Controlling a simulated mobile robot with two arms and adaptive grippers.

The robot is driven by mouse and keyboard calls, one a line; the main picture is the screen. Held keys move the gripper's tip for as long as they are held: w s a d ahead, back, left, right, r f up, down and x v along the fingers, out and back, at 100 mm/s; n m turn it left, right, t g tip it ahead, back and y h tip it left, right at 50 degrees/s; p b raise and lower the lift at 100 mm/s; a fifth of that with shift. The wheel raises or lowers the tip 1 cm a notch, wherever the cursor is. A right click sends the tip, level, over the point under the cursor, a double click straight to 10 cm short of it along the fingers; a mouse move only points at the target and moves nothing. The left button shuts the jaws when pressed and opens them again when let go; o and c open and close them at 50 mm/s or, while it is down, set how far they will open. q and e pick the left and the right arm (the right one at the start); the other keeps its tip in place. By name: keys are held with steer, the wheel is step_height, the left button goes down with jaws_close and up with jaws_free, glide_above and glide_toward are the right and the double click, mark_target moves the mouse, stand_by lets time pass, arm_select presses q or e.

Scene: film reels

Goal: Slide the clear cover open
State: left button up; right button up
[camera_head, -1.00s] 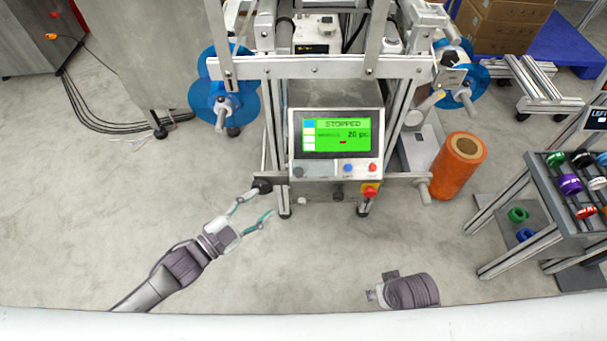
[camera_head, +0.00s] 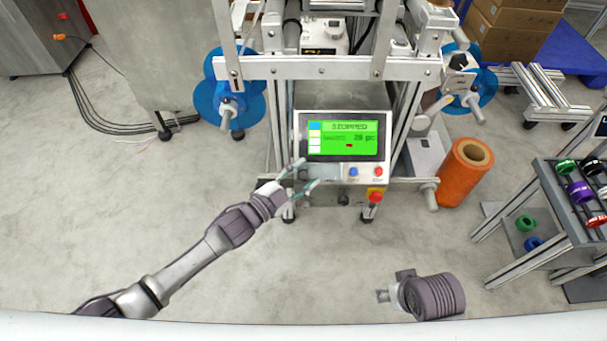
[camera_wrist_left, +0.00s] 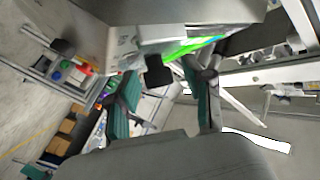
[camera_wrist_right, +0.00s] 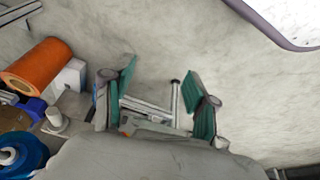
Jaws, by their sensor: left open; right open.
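The machine's control panel (camera_head: 342,118) has a green screen (camera_head: 343,141) reading STOPPED, with a blue button and a red button below it. A pale, see-through-looking strip (camera_head: 325,172) lies under the screen, left of the blue button; I cannot tell surely whether it is the clear cover. My left gripper (camera_head: 308,174) is open at the panel's lower left corner, its fingers pointing at this strip; contact is unclear. The left wrist view shows its open fingers (camera_wrist_left: 160,88) close to the panel. My right gripper (camera_head: 382,295) is open and empty above the floor, low in the view.
A red-topped knob (camera_head: 375,197) sticks out below the panel. An orange film roll (camera_head: 464,172) stands to the right, and blue reels (camera_head: 229,100) hang on the machine's left. A rack with coloured spools (camera_head: 580,190) is at far right.

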arm_select(q)
steer(key=shift+c, duration=0.2)
jaws_close()
